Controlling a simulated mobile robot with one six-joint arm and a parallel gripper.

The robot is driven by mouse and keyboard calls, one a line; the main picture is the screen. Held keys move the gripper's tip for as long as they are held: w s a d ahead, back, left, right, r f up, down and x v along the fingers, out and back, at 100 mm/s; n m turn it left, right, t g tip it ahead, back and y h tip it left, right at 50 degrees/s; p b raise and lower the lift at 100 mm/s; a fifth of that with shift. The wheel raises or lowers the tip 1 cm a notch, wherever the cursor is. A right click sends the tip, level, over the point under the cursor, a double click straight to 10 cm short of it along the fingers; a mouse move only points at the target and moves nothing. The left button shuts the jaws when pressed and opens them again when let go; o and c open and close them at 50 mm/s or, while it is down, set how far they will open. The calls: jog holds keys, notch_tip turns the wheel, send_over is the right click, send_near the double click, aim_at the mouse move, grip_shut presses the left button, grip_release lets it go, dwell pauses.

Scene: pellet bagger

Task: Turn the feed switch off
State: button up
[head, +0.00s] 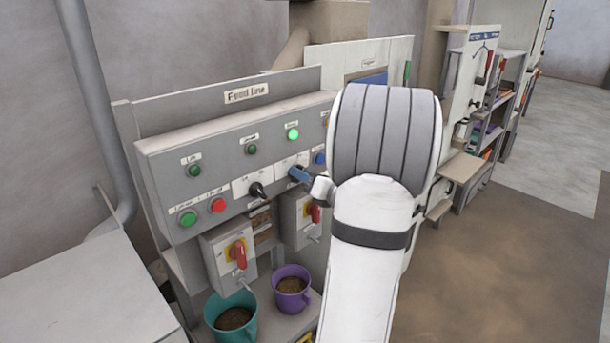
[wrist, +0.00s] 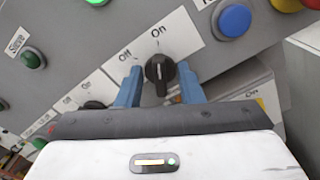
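A black rotary switch (wrist: 160,70) with "Off" and "On" printed above it is in the middle of the wrist view. Its pointer line faces up, towards "On". My gripper (wrist: 161,75) has its two blue fingers on either side of this knob, with a visible gap on each side. It is open and holds nothing. In the head view my gripper (head: 300,175) is at the grey control panel (head: 160,155), under a lit green lamp (head: 292,134). The knob is hidden there behind my fingers.
A second black switch (head: 258,190) sits just left, and a blue button (head: 320,158) just right. Below hang boxes with red handles (head: 239,254). A teal bucket (head: 217,308) and a purple bucket (head: 291,302) stand beneath. Open floor (head: 500,270) lies to the right.

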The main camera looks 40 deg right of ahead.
grip_shut()
jog(key=shift+f+b, duration=0.1)
jog(key=shift+b, duration=0.25)
jog(key=shift+a+n+b, duration=0.15)
jog(key=shift+n+b, duration=2.9)
jog(key=shift+b, duration=1.45)
jog(key=shift+a+n+b, duration=0.15)
jog(key=shift+n+b, duration=2.9)
jog(key=shift+b, duration=1.45)
